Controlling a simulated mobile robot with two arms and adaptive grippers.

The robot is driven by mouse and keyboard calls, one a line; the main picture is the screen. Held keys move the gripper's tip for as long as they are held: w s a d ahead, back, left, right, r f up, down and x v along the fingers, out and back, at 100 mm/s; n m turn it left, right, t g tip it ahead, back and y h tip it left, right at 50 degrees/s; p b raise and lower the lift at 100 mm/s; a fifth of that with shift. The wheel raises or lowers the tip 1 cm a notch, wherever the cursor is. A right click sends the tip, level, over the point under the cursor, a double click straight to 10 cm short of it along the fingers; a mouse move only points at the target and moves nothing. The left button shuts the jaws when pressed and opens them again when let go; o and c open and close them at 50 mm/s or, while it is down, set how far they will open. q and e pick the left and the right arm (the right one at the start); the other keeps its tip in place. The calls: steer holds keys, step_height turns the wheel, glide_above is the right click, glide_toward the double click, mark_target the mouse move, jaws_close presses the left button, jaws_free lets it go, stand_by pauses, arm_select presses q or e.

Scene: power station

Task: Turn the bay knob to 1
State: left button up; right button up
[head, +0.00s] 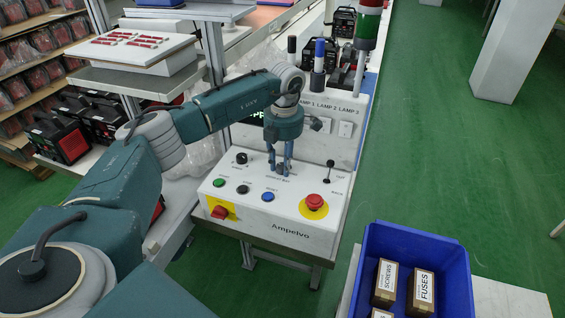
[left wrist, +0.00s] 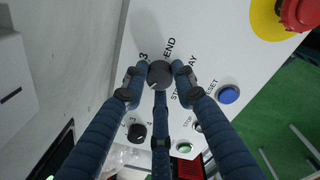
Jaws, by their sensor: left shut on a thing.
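The white control panel (head: 262,215) stands at a workstation in the middle of the head view. My left gripper (head: 281,165) points down at the panel's rear middle. In the left wrist view my left gripper (left wrist: 160,76) is shut on a round black knob (left wrist: 159,74), with fingers around its sides. Print beside this knob shows a 3, "END" and letters ending in "AY", partly hidden by a finger. I cannot tell its setting clearly. A second black knob (head: 241,158) sits free to the left; it also shows in the left wrist view (left wrist: 136,131).
The panel also carries a green button (head: 219,182), a blue button (head: 268,197), a red emergency stop (head: 314,202) on yellow and a red switch (head: 220,212). A black lever (head: 329,172) stands at the right. A blue crate (head: 455,257) with boxes is at front right.

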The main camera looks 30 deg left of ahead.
mark_target(281, 168)
arm_select(q)
steer(key=shift+s+a+n, duration=0.1)
steer(key=shift+a+n, duration=0.1)
steer(key=shift+n, duration=0.4)
steer(key=o, duration=1.2)
steer(key=shift+s, duration=0.1)
steer(key=shift+c, duration=0.2)
steer(key=shift+d+r, duration=0.15)
steer(key=shift+r, duration=0.4)
step_height(281, 168, up, 11)
steer(key=shift+s+d, duration=0.15)
steer(key=shift+d, duration=0.05)
